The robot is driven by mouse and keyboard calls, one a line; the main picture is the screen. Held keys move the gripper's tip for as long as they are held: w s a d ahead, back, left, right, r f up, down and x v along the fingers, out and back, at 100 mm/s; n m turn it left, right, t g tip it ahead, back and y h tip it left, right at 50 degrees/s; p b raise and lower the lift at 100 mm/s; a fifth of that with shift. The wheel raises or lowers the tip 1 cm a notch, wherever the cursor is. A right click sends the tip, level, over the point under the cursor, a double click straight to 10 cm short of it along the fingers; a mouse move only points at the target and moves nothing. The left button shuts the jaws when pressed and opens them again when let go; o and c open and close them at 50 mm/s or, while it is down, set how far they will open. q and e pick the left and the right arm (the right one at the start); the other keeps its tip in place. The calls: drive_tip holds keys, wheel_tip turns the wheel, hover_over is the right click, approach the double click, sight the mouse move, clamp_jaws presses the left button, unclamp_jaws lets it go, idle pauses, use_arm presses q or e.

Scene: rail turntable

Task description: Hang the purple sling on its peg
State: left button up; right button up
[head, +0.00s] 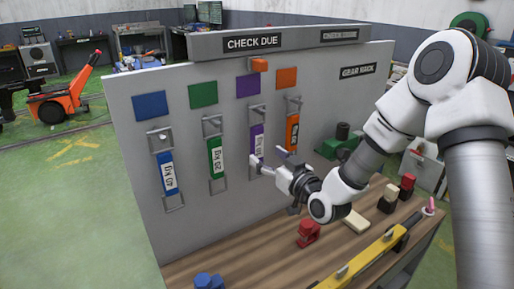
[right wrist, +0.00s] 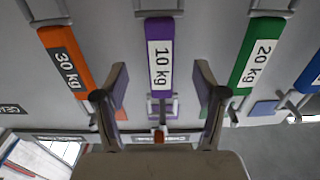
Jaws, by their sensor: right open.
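The purple sling (head: 257,136), labelled 10 kg in the right wrist view (right wrist: 160,30), hangs upright against the grey board under the purple square (head: 248,86). A metal link (head: 256,112) is at its upper end; I cannot tell how it sits on the peg. My right gripper (head: 269,156) is open in front of the sling's lower part. In the right wrist view the fingers (right wrist: 160,78) stand on either side of the sling, apart from it. The sling's lower end is partly hidden in the head view. My left gripper is not in view.
Blue (head: 165,170), green (head: 215,157) and orange (head: 292,132) slings hang on the same board (head: 330,90). An orange block (head: 258,64) sits above the purple column. The wooden bench (head: 250,262) below carries a red item (head: 308,232) and a yellow level (head: 355,262).

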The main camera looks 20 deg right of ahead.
drive_tip(key=shift+s+d, duration=0.2)
drive_tip(key=shift+s, duration=0.95)
drive_tip(key=shift+s+d, duration=0.15)
drive_tip(key=shift+s, duration=1)
